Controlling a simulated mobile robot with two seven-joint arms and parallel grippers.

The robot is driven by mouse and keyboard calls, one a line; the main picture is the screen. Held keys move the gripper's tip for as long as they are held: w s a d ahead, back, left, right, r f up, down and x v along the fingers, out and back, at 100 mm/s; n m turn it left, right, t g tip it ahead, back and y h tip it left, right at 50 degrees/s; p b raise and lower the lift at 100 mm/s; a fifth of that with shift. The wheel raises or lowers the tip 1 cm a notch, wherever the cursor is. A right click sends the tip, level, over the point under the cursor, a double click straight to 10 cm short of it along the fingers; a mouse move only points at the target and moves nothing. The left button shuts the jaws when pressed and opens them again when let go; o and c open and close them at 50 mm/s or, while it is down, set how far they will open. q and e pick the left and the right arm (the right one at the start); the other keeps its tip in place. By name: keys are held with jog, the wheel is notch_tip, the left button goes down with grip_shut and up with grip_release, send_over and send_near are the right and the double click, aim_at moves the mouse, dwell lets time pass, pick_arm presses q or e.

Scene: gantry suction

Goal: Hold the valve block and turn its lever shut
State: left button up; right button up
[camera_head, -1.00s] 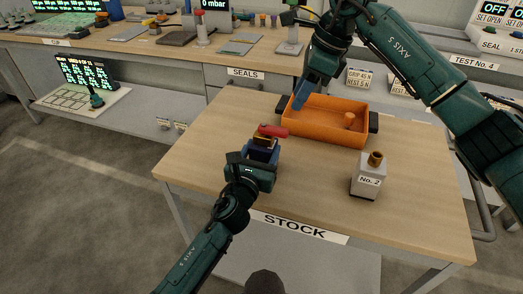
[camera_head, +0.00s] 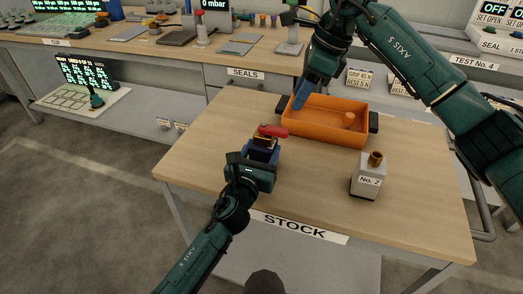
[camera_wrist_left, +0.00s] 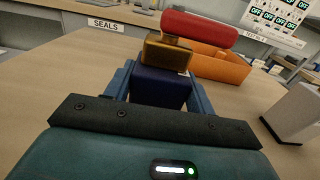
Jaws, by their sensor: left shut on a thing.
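The valve block is a dark blue block (camera_head: 263,152) with a brass-coloured body (camera_head: 264,140) on top and a red lever (camera_head: 272,131) lying across it. It stands near the left part of the wooden table. My left gripper (camera_head: 260,158) is shut on the block from the near side. In the left wrist view, the blue block (camera_wrist_left: 160,87) sits between the blue fingers, with the red lever (camera_wrist_left: 200,27) above it, pointing right. My right gripper (camera_head: 298,103) is at the left end of the orange tray, away from the lever; its finger gap cannot be made out.
The orange tray (camera_head: 325,133) lies behind and right of the block, with a small orange knob-like part inside. A grey block with a brass top (camera_head: 368,181), marked No. 2, stands at the right. The wooden table (camera_head: 310,190) is clear between them.

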aim_at(285, 129)
pick_arm(q)
jog(key=c, duration=0.4)
pick_arm(e)
jog(key=shift+o, duration=0.2)
jog(key=shift+o, duration=0.6)
jog(key=shift+d+r, duration=0.15)
jog(key=shift+r, duration=0.05)
jog(key=shift+m+t, duration=0.4)
jog(key=shift+m, duration=0.5)
jog(key=x, duration=0.6)
jog(key=s+x, duration=0.1)
jog(key=x, duration=0.2)
jog(key=shift+d+f, duration=0.25)
jog(key=shift+f, duration=0.15)
jog(key=shift+c, duration=0.4)
grip_shut()
